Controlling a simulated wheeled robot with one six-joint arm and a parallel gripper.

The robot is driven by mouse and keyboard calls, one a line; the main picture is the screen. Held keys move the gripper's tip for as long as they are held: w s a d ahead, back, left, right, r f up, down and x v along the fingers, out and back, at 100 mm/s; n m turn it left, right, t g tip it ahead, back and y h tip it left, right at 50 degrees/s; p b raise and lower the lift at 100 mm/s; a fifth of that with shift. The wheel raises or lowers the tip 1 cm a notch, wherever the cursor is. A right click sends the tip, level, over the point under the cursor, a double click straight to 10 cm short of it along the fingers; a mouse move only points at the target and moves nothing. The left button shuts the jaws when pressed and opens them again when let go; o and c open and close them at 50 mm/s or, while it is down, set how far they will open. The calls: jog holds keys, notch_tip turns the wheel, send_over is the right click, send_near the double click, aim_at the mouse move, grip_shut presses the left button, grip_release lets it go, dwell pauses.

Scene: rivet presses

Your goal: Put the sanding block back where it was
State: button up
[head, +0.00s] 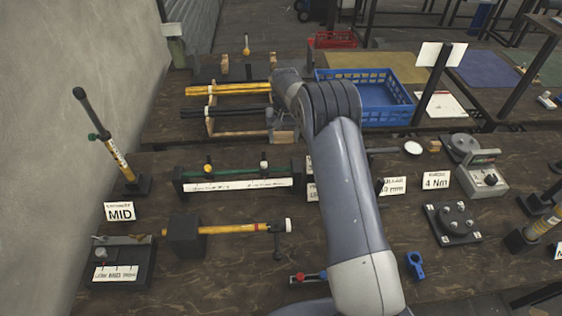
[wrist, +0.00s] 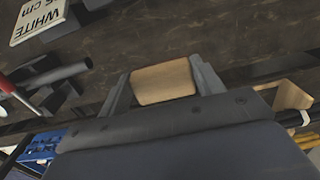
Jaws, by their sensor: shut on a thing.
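A tan, wood-coloured block, which I take to be the sanding block (wrist: 163,84), sits between the two grey fingers of my gripper (wrist: 160,73) in the wrist view. The fingers are shut on its sides. In the head view, my gripper (head: 282,125) is at the far end of my arm, over the back of the near bench, beside the rack with yellow and black rods.
A blue crate (head: 368,92) stands right of my wrist. A rod rack (head: 228,134) is close on the left. A green-railed stand (head: 238,180) with a white label lies nearer. A torque tester (head: 483,178) and a small brown block (head: 434,146) are at right.

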jog(key=b, duration=0.3)
send_over(280, 164)
notch_tip(280, 164, down, 6)
jog(key=shift+a+r, duration=0.1)
jog(key=shift+r, duration=0.15)
jog(key=shift+f+b, duration=0.65)
jog(key=shift+f, duration=1.75)
jog(key=shift+f, duration=0.25)
jog(key=o, duration=0.9)
jog(key=shift+r, duration=0.1)
notch_tip(280, 164, up, 12)
jog(key=p, duration=0.5)
jog(key=shift+r+p, duration=0.2)
jog(key=shift+p, duration=0.1)
